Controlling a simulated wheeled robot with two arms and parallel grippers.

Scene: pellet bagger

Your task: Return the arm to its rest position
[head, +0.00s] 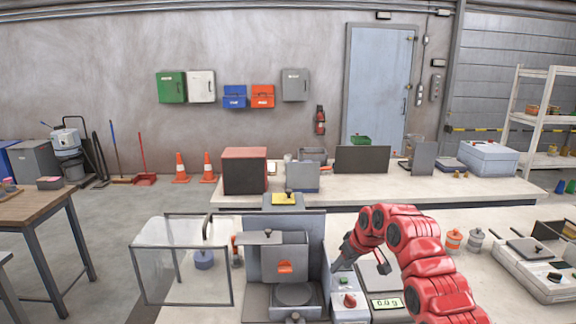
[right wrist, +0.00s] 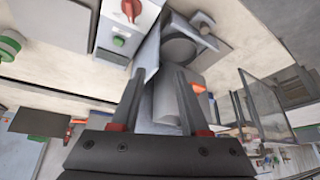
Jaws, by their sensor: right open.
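My right arm (head: 425,262) is red and comes in from the lower right of the head view, bent over the bench. Its gripper (head: 338,264) points down and left, close to the right side of the grey bagging machine (head: 262,268). In the right wrist view the two dark fingers of the gripper (right wrist: 159,82) stand apart. Grey machine surfaces show between and beyond them, and I see no object clearly held. Whether the fingers touch the machine I cannot tell. My left gripper is not in view.
A clear guard (head: 180,272) stands left of the machine. A control box with a red knob (head: 350,300) and a scale display (head: 387,303) are close below the arm. Jars (head: 454,240) and a tray unit (head: 545,280) stand to the right. A back bench (head: 400,188) lies beyond.

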